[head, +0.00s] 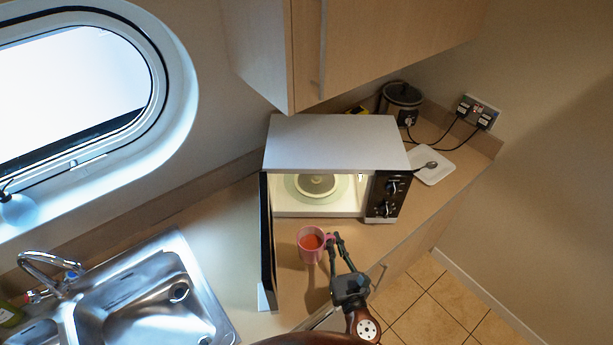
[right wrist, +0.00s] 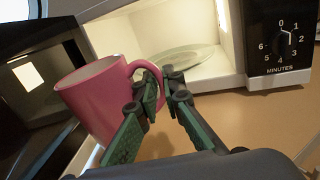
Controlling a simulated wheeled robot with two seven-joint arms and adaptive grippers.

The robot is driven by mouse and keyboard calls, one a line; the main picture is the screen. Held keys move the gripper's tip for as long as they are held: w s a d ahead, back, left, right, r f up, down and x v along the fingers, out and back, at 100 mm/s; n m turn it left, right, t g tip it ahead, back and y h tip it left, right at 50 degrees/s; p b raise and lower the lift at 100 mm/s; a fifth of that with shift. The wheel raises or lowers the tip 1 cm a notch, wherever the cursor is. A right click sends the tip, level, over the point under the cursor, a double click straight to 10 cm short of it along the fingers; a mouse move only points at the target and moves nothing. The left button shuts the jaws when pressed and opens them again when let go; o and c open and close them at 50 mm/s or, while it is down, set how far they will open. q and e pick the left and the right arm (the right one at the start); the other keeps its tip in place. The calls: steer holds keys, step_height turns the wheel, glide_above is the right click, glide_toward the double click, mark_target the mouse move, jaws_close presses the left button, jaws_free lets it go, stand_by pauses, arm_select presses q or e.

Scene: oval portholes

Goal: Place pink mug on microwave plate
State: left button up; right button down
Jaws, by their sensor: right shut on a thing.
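The pink mug (head: 311,246) holds a reddish-brown liquid in the head view, in front of the open microwave (head: 335,143). My right gripper (head: 334,243) is shut on the mug's handle, at the mug's right side. In the right wrist view the mug (right wrist: 97,98) looks tilted, and the fingers (right wrist: 162,82) are at its handle. The round glass microwave plate (head: 316,187) lies inside the lit microwave; it also shows in the right wrist view (right wrist: 182,59). I cannot tell whether the mug touches the counter. My left gripper is not in view.
The microwave door (head: 267,240) stands open on the left, close to the mug. A sink (head: 150,295) is further left. A white dish with a spoon (head: 434,167) and a dark cooker (head: 402,98) are to the right. A cupboard (head: 360,45) hangs above.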

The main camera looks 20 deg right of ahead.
steer(key=w+d+r+m+g+h+p, duration=0.1)
steer(key=w+d+r+m+h, duration=0.3)
steer(key=w, duration=0.5)
steer(key=n, duration=0.1)
glide_above(335, 186)
steer(key=shift+w+f, duration=0.15)
steer(key=shift+f, duration=0.25)
steer(key=shift+f+b, duration=0.75)
steer(key=shift+f, duration=1)
steer(key=shift+f, duration=0.2)
steer(key=c, duration=2.1)
jaws_free()
steer(key=shift+r, duration=0.2)
steer(key=v, duration=1.2)
steer(key=shift+d+p, duration=0.15)
steer(key=shift+p, duration=0.15)
